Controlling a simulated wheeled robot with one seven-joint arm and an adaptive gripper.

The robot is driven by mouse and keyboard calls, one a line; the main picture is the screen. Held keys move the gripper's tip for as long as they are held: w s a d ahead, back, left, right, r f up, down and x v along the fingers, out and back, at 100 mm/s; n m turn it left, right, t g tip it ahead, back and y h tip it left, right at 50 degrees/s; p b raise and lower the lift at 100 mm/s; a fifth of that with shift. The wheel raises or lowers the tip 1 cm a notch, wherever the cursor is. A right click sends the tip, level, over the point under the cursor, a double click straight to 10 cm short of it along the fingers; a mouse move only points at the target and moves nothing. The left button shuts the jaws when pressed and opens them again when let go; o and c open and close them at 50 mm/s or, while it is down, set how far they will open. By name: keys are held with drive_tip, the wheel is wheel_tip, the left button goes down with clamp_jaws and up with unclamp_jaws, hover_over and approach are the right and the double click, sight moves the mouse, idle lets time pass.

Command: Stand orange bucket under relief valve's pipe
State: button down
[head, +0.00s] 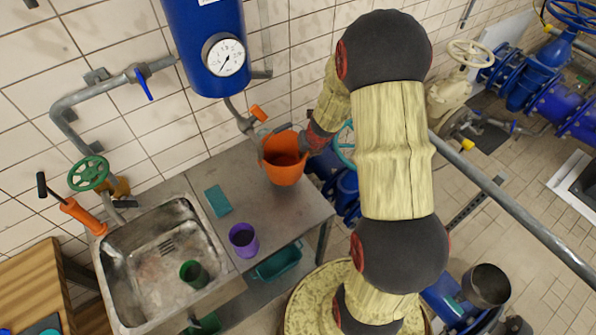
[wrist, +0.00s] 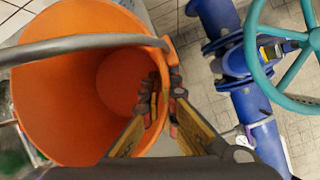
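The orange bucket (head: 284,173) is upright at the back of the steel counter in the head view; I cannot tell whether its base touches the counter. In the wrist view I look into the bucket (wrist: 60,110), which looks empty, with its grey handle across the opening. My gripper (wrist: 165,98) is at its right rim, one finger inside and one outside, closed on the wall. The relief valve's pipe (head: 243,121), with an orange lever (head: 259,113), comes down from the blue tank (head: 205,40) to the bucket's upper left. Its lower end is hard to make out.
A purple cup (head: 243,240) and a teal cloth (head: 218,201) lie on the counter, left of the bucket. The sink (head: 130,225) holds a green cup (head: 193,273). Blue pipes with a teal handwheel (wrist: 255,55) stand close to the right of my gripper.

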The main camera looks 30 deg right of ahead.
drive_tip(key=shift+f+b, duration=1.5)
drive_tip(key=shift+f, duration=1.6)
drive_tip(key=shift+f, duration=0.15)
drive_tip(key=c, duration=2)
unclamp_jaws()
drive_tip(key=shift+c, duration=0.2)
